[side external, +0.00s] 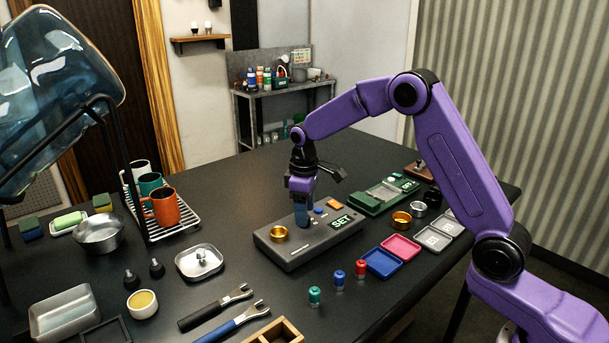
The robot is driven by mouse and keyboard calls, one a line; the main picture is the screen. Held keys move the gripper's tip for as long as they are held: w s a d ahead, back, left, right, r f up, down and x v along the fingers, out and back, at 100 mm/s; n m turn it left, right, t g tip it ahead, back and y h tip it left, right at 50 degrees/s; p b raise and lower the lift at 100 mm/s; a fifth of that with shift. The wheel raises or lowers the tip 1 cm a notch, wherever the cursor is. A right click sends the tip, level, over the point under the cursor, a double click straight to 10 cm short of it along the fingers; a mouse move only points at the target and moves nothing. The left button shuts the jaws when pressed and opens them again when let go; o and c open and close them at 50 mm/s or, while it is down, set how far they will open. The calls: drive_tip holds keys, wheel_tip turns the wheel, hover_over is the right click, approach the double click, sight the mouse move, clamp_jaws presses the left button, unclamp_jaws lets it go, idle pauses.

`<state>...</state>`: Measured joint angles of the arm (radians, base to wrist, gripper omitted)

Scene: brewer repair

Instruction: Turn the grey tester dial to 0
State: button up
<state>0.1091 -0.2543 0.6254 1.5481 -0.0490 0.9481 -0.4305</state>
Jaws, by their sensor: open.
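The grey tester (296,259) lies on the dark table in the side external view. Its top carries a brass cup-like piece (279,233) at the left, a blue button (319,210), an orange button (335,204) and a display (341,222) reading "SET". My gripper (302,222) points straight down over the middle of the tester, with its open fingertips low at the top face. The grey dial is not clearly visible; the fingers cover that part of the tester. I cannot tell whether they touch the dial, or where it points.
A green device (372,204) lies behind the tester. Blue (383,263) and pink (401,246) trays lie to the right. Small coloured pieces, including a red one (361,269), stand in front.

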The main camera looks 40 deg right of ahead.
wheel_tip(320, 180, up, 16)
drive_tip(key=shift+s+a, duration=0.2)
drive_tip(key=shift+a, duration=0.1)
drive_tip(key=shift+f, duration=0.1)
idle(0.3)
drive_tip(key=s+a+f+n, duration=0.15)
drive_tip(key=s+a, duration=0.25)
drive_tip(key=s, duration=0.5)
drive_tip(key=s+a+f+n, duration=0.1)
drive_tip(key=s+a+f, duration=0.15)
drive_tip(key=s, duration=0.75)
drive_tip(key=s+d+f+n, duration=0.1)
drive_tip(key=s+d+f, duration=0.2)
drive_tip(key=s, duration=0.7)
drive_tip(key=s+d+f+n, duration=0.2)
drive_tip(key=s, duration=0.8)
drive_tip(key=shift+s+d+f+y, duration=0.2)
drive_tip(key=shift+d+f+y, duration=0.2)
